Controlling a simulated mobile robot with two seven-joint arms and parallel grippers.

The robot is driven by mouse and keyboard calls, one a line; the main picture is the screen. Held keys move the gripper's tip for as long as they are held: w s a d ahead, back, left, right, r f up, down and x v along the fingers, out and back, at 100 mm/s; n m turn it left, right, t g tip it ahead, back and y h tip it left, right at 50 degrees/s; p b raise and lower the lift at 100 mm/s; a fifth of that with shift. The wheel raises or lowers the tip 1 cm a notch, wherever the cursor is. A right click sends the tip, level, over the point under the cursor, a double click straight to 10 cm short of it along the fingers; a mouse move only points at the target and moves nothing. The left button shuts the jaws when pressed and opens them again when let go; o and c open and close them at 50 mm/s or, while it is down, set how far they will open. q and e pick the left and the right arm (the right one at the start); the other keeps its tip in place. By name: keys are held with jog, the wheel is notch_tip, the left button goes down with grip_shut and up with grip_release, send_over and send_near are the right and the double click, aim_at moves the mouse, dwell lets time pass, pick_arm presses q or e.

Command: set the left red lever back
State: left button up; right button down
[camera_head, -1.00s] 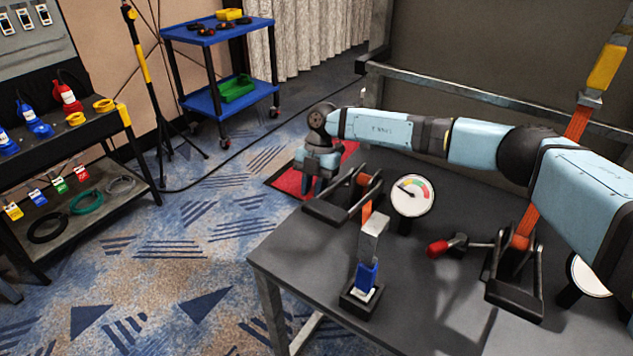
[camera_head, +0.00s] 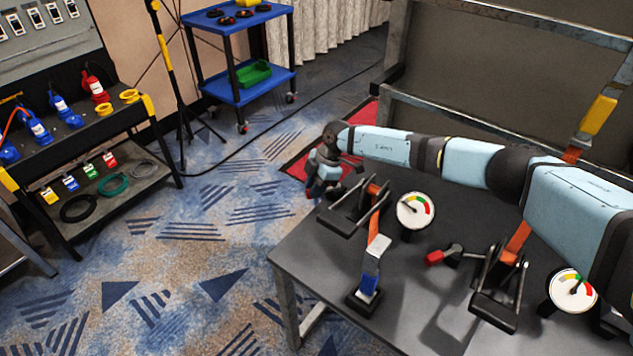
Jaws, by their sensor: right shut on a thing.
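My right arm comes in from the right, and its gripper (camera_head: 324,180) is at the far left edge of the table. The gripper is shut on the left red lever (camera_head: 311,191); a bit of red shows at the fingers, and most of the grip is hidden. The lever belongs to the left black clamp frame (camera_head: 343,222), which has an orange strap (camera_head: 374,226) running to a metal and blue fitting. The right red lever (camera_head: 435,257) points left from the right clamp frame (camera_head: 494,309). My left gripper is not in view.
A round gauge (camera_head: 415,211) stands right of the left frame, and another gauge (camera_head: 573,290) is at the right. A rack with plugs and cables (camera_head: 100,135) and a blue cart (camera_head: 240,95) stand beyond open carpet. A metal rail frame (camera_head: 470,122) backs the table.

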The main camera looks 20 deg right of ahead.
jog(key=shift+w, duration=0.1)
dwell(0.4)
jog(key=c, duration=1.4)
grip_release()
jog(key=shift+o, duration=0.8)
jog(key=shift+r, duration=0.1)
jog(key=shift+d+r, duration=0.15)
jog(key=shift+r, duration=0.2)
jog(key=s+p+v, duration=0.1)
jog(key=v, duration=1.2)
jog(key=shift+w, duration=0.4)
